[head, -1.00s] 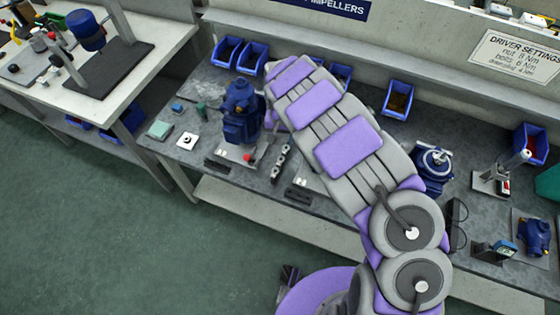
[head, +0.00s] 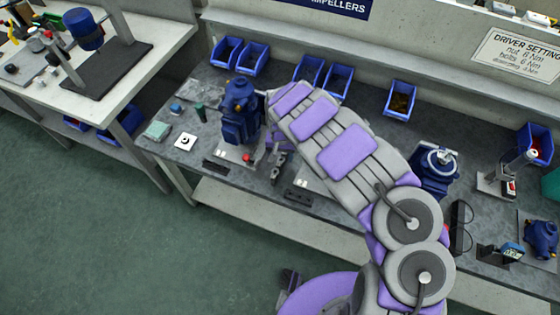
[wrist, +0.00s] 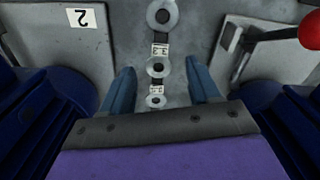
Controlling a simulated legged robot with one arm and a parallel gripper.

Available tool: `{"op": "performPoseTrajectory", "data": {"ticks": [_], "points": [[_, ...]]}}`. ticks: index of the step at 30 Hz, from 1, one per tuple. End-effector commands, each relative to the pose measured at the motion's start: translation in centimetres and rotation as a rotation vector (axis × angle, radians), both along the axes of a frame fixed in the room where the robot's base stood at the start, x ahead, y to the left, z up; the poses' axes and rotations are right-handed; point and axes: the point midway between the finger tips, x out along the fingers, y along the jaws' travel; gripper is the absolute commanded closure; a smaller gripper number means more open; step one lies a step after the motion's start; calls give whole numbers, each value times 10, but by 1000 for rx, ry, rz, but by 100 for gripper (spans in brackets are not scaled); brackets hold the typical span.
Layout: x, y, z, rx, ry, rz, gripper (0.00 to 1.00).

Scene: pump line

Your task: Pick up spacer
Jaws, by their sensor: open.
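Several grey ring-shaped spacers stand in a row on a dark strip with small number labels. In the wrist view the far ring (wrist: 162,14), the middle ring (wrist: 157,67) and the near ring (wrist: 155,100) show between or beyond my fingers. I cannot tell which one the task means. My gripper (wrist: 162,88) is open and empty, with one blue finger on each side of the row. Its height above the rings is unclear. In the head view my gripper (head: 274,158) points down at the row, which it partly hides.
A blue pump (head: 239,112) stands close to the left of my gripper. A red-knobbed lever (wrist: 310,30) is at the right in the wrist view. Blue bins (head: 400,100) line the bench's back.

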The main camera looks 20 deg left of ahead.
Motion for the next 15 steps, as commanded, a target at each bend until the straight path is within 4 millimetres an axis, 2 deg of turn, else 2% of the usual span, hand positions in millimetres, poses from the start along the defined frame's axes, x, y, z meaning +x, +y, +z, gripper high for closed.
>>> {"op": "performPoseTrajectory", "data": {"ticks": [15], "points": [[0,1,-4,0,-1,2,39]]}}
